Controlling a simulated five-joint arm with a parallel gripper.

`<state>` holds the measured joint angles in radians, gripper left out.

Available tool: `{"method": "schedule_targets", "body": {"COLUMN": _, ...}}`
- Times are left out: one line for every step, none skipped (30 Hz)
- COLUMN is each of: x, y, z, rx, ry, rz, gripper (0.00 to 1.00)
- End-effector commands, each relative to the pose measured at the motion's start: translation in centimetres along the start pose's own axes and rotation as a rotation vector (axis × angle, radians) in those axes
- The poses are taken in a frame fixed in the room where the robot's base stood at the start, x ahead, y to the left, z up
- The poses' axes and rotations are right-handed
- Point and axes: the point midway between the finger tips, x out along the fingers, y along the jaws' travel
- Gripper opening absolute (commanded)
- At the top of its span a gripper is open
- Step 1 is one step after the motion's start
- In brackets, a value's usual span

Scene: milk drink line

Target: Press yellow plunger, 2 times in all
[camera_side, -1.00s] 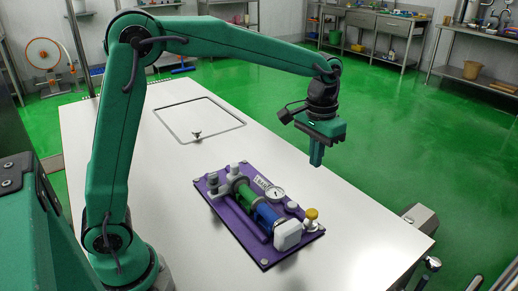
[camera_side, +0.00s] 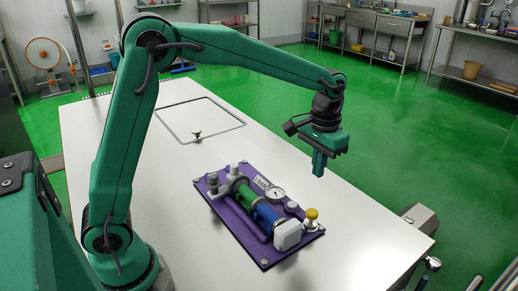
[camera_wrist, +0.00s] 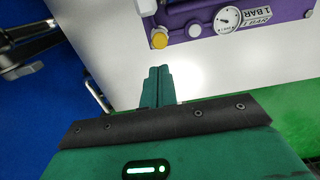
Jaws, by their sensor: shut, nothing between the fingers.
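The yellow plunger (camera_side: 312,213) is a small yellow knob on a metal stem at the right corner of the purple panel (camera_side: 222,206). It also shows at the top of the wrist view (camera_wrist: 159,39), beside the panel's edge. My gripper (camera_side: 319,166) is shut and empty. It hangs pointing down in the air above and beyond the plunger in the side view, apart from it. In the wrist view my closed fingers (camera_wrist: 158,85) are below the yellow knob, with a gap between. I cannot tell the exact height from these frames.
The panel also carries a green and blue cylinder (camera_side: 243,191), a white end block (camera_side: 288,235) and a round gauge (camera_side: 275,193). A square frame outline (camera_side: 200,118) with a small dark knob lies on the white table (camera_side: 130,160). A metal fixture (camera_side: 420,222) stands at the table's right edge.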

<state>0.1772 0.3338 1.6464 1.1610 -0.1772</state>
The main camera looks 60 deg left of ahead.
Motion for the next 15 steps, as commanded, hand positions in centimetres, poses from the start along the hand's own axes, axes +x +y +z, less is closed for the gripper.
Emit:
{"method": "schedule_targets", "body": {"x": 0.8, "y": 0.0, "z": 0.1, "rx": 0.0, "ry": -0.004, "rz": -0.001, "gripper": 0.0}}
{"method": "schedule_targets", "body": {"x": 1.2, "y": 0.0, "z": 0.1, "rx": 0.0, "ry": -0.005, "rz": -0.001, "gripper": 0.0}}
{"method": "schedule_targets", "body": {"x": 1.7, "y": 0.0, "z": 0.0, "rx": 0.0, "ry": -0.004, "rz": -0.001, "gripper": 0.0}}
{"method": "schedule_targets", "body": {"x": 2.2, "y": 0.0, "z": 0.1, "rx": 0.0, "ry": -0.004, "rz": -0.001, "gripper": 0.0}}
{"method": "schedule_targets", "body": {"x": 2.6, "y": 0.0, "z": 0.1, "rx": 0.0, "ry": -0.005, "rz": -0.001, "gripper": 0.0}}
{"method": "schedule_targets", "body": {"x": 3.2, "y": 0.0, "z": 0.1, "rx": 0.0, "ry": -0.004, "rz": -0.001, "gripper": 0.0}}
{"method": "schedule_targets", "body": {"x": 3.7, "y": 0.0, "z": 0.1, "rx": 0.0, "ry": -0.005, "rz": -0.001, "gripper": 0.0}}
{"method": "schedule_targets", "body": {"x": 4.2, "y": 0.0, "z": 0.1, "rx": 0.0, "ry": -0.004, "rz": -0.001, "gripper": 0.0}}
{"method": "schedule_targets", "body": {"x": 4.8, "y": 0.0, "z": 0.1, "rx": 0.0, "ry": -0.005, "rz": -0.001, "gripper": 0.0}}
{"method": "schedule_targets", "body": {"x": 5.3, "y": 0.0, "z": 0.1, "rx": 0.0, "ry": -0.004, "rz": -0.001, "gripper": 0.0}}
{"method": "schedule_targets", "body": {"x": 5.7, "y": 0.0, "z": 0.1, "rx": 0.0, "ry": -0.004, "rz": -0.001, "gripper": 0.0}}
{"method": "schedule_targets", "body": {"x": 6.3, "y": 0.0, "z": 0.1, "rx": 0.0, "ry": -0.004, "rz": -0.001, "gripper": 0.0}}
{"method": "schedule_targets", "body": {"x": 6.8, "y": 0.0, "z": 0.1, "rx": 0.0, "ry": -0.005, "rz": -0.001, "gripper": 0.0}}
{"method": "schedule_targets", "body": {"x": 7.3, "y": 0.0, "z": 0.1, "rx": 0.0, "ry": -0.005, "rz": -0.001, "gripper": 0.0}}
{"method": "schedule_targets", "body": {"x": 7.9, "y": 0.0, "z": 0.1, "rx": 0.0, "ry": -0.004, "rz": -0.001, "gripper": 0.0}}
